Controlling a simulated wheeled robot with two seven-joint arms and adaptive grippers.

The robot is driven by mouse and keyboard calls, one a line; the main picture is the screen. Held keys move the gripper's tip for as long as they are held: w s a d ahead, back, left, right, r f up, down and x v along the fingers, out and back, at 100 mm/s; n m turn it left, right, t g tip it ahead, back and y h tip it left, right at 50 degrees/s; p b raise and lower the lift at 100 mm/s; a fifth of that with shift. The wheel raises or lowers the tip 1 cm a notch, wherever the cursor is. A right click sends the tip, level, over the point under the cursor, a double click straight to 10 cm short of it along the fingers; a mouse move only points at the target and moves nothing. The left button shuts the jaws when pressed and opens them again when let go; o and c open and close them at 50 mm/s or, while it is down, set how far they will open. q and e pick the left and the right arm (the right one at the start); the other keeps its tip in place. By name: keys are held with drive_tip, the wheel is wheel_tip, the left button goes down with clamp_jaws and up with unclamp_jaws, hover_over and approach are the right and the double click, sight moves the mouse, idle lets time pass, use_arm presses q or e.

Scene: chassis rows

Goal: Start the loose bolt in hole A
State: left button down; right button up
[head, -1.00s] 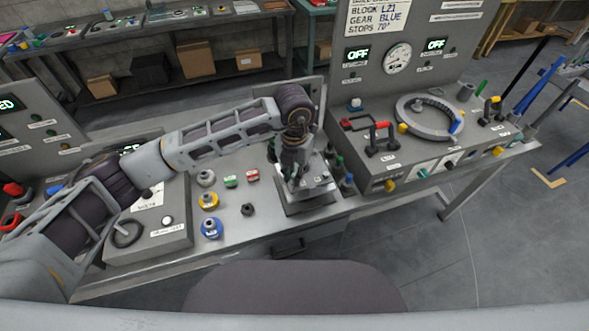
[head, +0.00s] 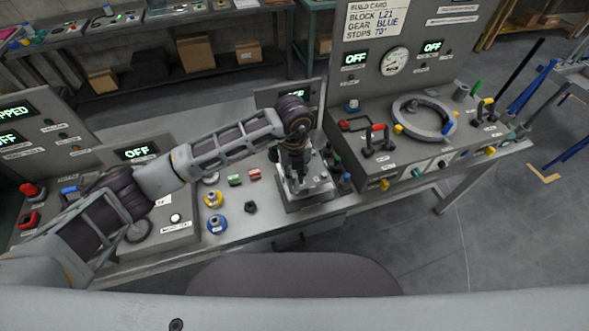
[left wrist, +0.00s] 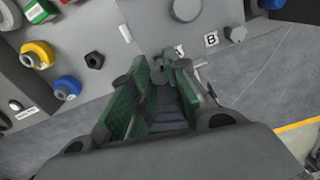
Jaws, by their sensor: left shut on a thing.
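My left gripper (head: 297,182) is over the grey fixture plate (head: 318,192) on the bench. In the left wrist view the gripper (left wrist: 160,82) has green-padded fingers, shut on a small dark bolt (left wrist: 158,78) whose head shows between the fingertips. The label A (left wrist: 179,50) is on the plate just beyond the fingertips, and label B (left wrist: 211,39) is to its right. Hole A itself is hidden by the fingers, so I cannot tell whether the bolt touches or enters it. My right gripper is in neither view.
A loose dark hex part (head: 250,207), a yellow part (head: 213,199) and a blue part (head: 218,224) stand left of the plate. Green and red blocks (head: 254,174) lie behind them. Bottles (head: 346,183) stand close on the right, beside a panel with a ring gauge (head: 424,117).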

use_arm(q)
drive_tip(key=shift+n, duration=1.4)
drive_tip(key=shift+n+p, duration=0.6)
drive_tip(key=shift+n, duration=1.5)
drive_tip(key=shift+f+b, duration=1.35)
drive_tip(key=shift+f, duration=0.3)
drive_tip(key=shift+f+m+b, duration=0.1)
drive_tip(key=shift+m+b, duration=0.75)
drive_tip(key=shift+m, duration=0.45)
drive_tip(key=shift+m+b, duration=0.7)
drive_tip(key=shift+m, duration=0.5)
